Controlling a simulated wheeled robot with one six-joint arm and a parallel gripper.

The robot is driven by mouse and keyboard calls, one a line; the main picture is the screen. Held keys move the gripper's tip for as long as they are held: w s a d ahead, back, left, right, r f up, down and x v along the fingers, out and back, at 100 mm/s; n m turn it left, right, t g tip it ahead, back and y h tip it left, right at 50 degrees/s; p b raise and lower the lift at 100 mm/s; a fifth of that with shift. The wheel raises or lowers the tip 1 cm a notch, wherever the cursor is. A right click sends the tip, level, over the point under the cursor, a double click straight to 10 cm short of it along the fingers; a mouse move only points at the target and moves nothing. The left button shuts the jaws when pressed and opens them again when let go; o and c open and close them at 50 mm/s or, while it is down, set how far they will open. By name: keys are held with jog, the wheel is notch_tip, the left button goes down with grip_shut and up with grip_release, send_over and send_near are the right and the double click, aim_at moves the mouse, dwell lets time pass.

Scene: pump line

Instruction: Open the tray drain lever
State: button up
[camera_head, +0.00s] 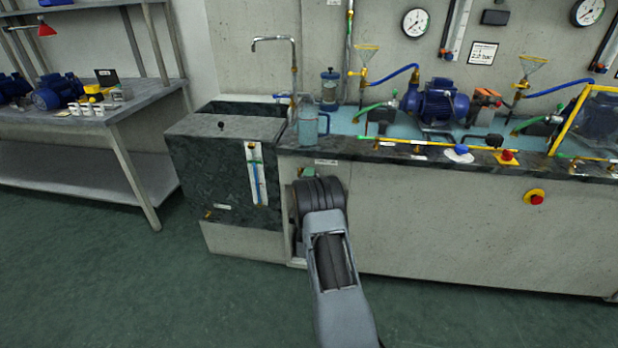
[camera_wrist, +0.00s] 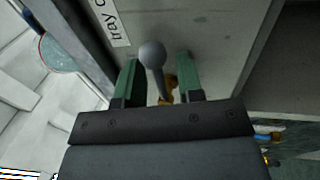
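The tray drain lever (camera_wrist: 153,56) shows in the wrist view as a grey ball knob on a short stem, with brass-coloured fittings at its base. My gripper (camera_wrist: 158,62) has its two green fingers open, one on each side of the lever. Gaps show between the knob and both fingers.
The grey bench front (camera_head: 450,215) runs right of my arm, with a red stop button (camera_head: 536,198) on it. A dark sink tank (camera_head: 215,170) stands to the left. Pumps and hoses sit on the bench top. Green floor (camera_head: 120,270) at the left is clear.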

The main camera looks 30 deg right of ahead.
jog(key=shift+w+d, duration=0.1)
grip_shut()
dwell(0.3)
